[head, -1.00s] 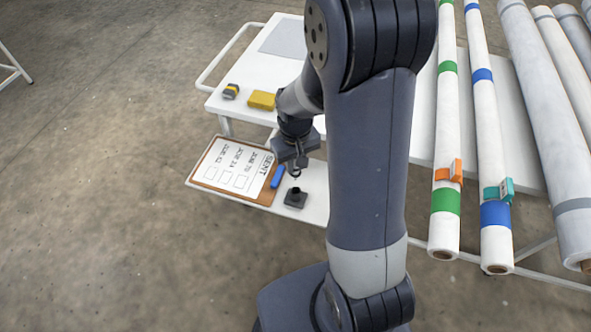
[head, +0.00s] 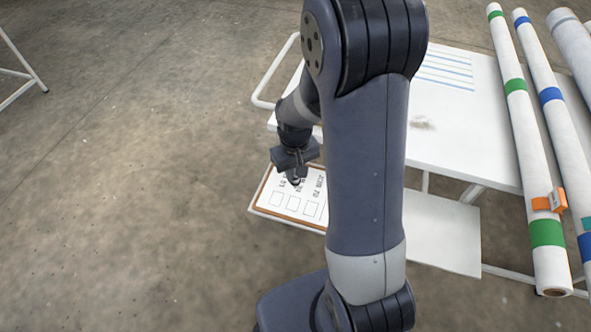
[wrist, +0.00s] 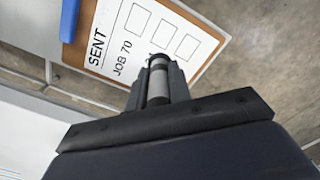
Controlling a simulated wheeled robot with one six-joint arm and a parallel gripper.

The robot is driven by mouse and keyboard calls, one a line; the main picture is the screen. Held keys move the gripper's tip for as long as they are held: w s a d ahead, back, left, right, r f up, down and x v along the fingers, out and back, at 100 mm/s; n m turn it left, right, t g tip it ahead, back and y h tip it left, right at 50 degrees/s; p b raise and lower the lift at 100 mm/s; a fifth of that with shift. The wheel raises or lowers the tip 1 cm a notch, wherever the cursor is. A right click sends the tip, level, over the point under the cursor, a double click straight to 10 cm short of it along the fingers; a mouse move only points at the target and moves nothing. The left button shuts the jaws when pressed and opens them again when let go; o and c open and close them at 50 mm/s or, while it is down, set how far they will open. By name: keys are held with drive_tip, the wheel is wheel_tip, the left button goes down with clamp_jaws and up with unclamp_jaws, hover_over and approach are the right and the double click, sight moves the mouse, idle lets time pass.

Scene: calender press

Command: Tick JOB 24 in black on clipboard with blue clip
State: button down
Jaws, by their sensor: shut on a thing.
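The clipboard (head: 262,205) has a brown board and a white sheet, and lies on the low shelf. My arm hides its right part in the head view. In the wrist view its blue clip (wrist: 69,22) is beside the word SENT, and the sheet (wrist: 105,37) shows JOB 70 and three empty boxes. The middle box (wrist: 163,33) has its label hidden behind my gripper. My gripper (head: 296,178) is over the label side of the sheet. In the wrist view it is shut on a pale marker (wrist: 158,85) with dark bands. I cannot tell whether the tip touches the paper.
A white table (head: 450,130) with a lined sheet (head: 445,70) stands behind my arm. Long rolls with green (head: 547,233) and blue bands lie at the right, one with an orange clamp (head: 549,201).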

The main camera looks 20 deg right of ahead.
sight(295, 187)
drive_tip(key=shift+f+b, duration=2.25)
drive_tip(key=shift+f, duration=0.65)
drive_tip(key=c, duration=1.9)
unclamp_jaws()
clamp_jaws()
drive_tip(key=shift+f+b, duration=0.5)
drive_tip(key=shift+f, duration=0.15)
drive_tip(key=shift+s+a, duration=0.1)
drive_tip(key=shift+a, duration=0.05)
drive_tip(key=shift+a, duration=0.4)
